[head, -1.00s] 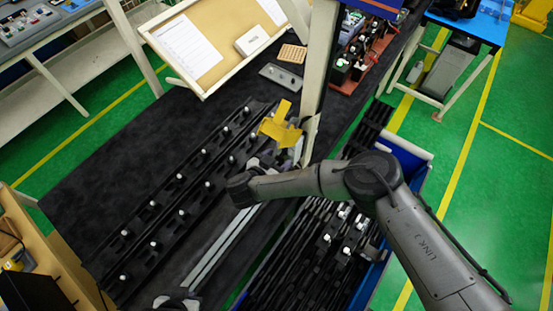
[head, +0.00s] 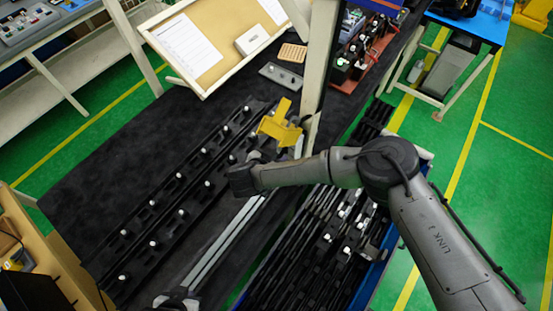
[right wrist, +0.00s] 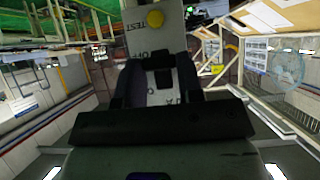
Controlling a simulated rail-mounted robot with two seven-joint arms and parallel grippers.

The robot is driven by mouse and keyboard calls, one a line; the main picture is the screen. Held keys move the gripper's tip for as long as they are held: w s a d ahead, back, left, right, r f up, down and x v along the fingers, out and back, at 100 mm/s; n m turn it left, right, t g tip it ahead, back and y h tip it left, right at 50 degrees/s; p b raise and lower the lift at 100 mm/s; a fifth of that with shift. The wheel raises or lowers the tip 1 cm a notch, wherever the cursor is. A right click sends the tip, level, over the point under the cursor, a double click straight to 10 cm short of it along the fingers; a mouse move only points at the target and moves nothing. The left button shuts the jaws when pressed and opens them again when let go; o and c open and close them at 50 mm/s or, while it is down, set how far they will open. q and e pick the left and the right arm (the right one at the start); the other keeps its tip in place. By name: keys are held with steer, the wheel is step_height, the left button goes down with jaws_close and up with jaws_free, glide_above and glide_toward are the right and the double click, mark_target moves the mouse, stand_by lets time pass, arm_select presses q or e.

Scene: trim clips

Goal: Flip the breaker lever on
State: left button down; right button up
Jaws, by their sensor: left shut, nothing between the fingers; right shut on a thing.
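The breaker shows close up in the right wrist view as a grey panel (right wrist: 158,45) with a round yellow button and printed lettering, including the word TEST. Its black lever (right wrist: 162,78) stands between the dark fingers of my right gripper (right wrist: 155,85), which is shut on it.
A dark table (head: 110,170) carries long black rails (head: 165,195) with white knobs. The pale post (head: 318,75) rises beside the right gripper. A tilted board (head: 215,55) with papers stands behind. A blue bin (head: 372,275) of black strips lies under my right arm.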

steer(key=shift+w+d+r+g+y+b, duration=0.1)
steer(key=shift+r+g+y+b, duration=0.45)
steer(key=shift+g+y+b, duration=0.4)
steer(key=shift+r+g, duration=0.25)
steer(key=shift+g, duration=0.1)
steer(key=o, duration=0.9)
steer(key=shift+o, duration=0.2)
